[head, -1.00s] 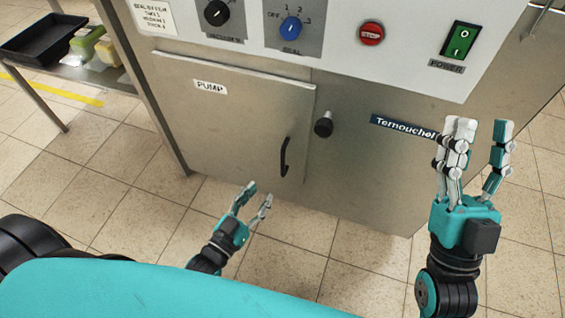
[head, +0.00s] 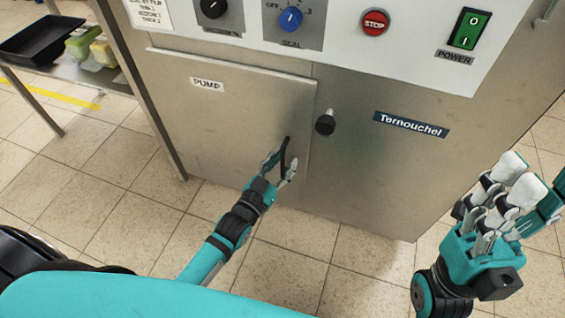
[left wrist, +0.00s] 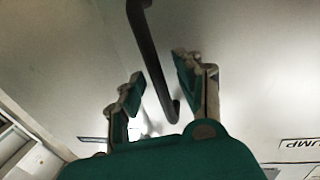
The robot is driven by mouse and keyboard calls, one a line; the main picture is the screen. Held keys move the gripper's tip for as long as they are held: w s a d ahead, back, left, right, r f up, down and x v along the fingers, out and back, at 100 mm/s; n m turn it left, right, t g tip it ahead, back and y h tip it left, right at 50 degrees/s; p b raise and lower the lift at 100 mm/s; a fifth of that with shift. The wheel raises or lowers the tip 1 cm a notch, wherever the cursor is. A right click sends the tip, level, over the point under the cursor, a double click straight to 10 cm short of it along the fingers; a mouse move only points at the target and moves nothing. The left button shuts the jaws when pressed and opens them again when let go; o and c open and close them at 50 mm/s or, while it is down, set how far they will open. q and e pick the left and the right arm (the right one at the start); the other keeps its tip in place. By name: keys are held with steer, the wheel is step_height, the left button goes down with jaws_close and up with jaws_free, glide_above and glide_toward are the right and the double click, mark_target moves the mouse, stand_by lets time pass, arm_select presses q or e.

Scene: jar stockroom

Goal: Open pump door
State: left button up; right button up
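The pump door (head: 225,110) is a flat steel panel labelled PUMP, low on the machine's front, and it looks closed. Its black bar handle (head: 284,152) sits near the door's right edge. My left gripper (head: 280,168) is at the handle, fingers open on either side of its lower part. In the left wrist view the handle (left wrist: 150,55) runs between the two open fingertips (left wrist: 157,75), with gaps on both sides. A black knob (head: 325,123) sits right of the door. My right gripper (head: 525,190) is at the far right, away from the door, and looks open and empty.
The control panel above has a blue dial (head: 291,19), a red STOP button (head: 375,22) and a green power switch (head: 469,29). A side table at left holds a black tray (head: 38,40) and containers. The tiled floor before the machine is clear.

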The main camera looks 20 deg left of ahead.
arm_select(q)
steer(key=shift+c, duration=0.2)
jaws_close()
steer(key=shift+s, duration=0.1)
